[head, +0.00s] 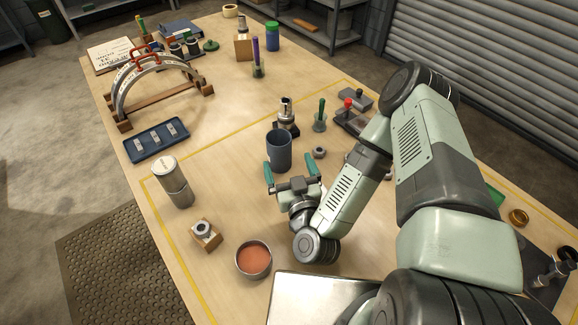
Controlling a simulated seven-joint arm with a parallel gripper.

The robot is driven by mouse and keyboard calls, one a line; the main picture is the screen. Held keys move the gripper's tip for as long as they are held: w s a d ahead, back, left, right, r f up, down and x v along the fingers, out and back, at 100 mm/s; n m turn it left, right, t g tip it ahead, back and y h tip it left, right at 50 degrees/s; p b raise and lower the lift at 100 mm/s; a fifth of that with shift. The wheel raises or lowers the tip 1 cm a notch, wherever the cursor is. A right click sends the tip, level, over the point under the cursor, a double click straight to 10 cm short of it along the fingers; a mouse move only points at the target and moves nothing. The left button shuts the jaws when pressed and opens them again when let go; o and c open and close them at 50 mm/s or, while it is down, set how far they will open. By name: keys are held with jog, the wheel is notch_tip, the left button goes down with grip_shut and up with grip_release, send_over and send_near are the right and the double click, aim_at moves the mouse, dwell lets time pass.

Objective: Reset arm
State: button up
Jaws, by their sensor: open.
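My gripper (292,172) is open, with two teal fingers apart and pointing toward the back of the table. It is low over the right middle of the wooden table. A dark blue-grey cup (279,153) stands upright just beyond and between the fingertips in the picture. I cannot tell whether the fingers touch it or how far apart they are in depth. My arm reaches in from the right and hides part of the table. A split arched casing (150,80) with a red handle stands on wooden supports at the back left.
A blue tray (156,141) with metal parts lies left. A metal canister (173,182), a nut on a wooden block (206,235) and a round tin (253,260) stand at the front left. Several small tools stand behind the cup. The table between tray and cup is clear.

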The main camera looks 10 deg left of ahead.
dwell(0.3)
jog(key=w+a+r+n+g+y, duration=0.25)
jog(key=w+r+n+g, duration=0.2)
jog(key=w+r, duration=0.35)
jog(key=s+d+r+m+g+h, duration=0.1)
jog(key=d+r+m+g+h, duration=0.15)
jog(key=d+r+h, duration=0.7)
jog(key=s+d+r+m+g, duration=0.2)
jog(key=s+d+r, duration=0.3)
jog(key=s+r, duration=0.4)
jog(key=s+d+r+m+g, duration=0.1)
jog(key=s+d+r+m, duration=0.2)
jog(key=s+r, duration=0.6)
jog(key=s+d, duration=0.1)
jog(key=s, duration=0.4)
jog(key=shift+s+d+r+m+g, duration=0.25)
jog(key=shift+d+r+m+g, duration=0.05)
jog(key=shift+d+m+g, duration=0.1)
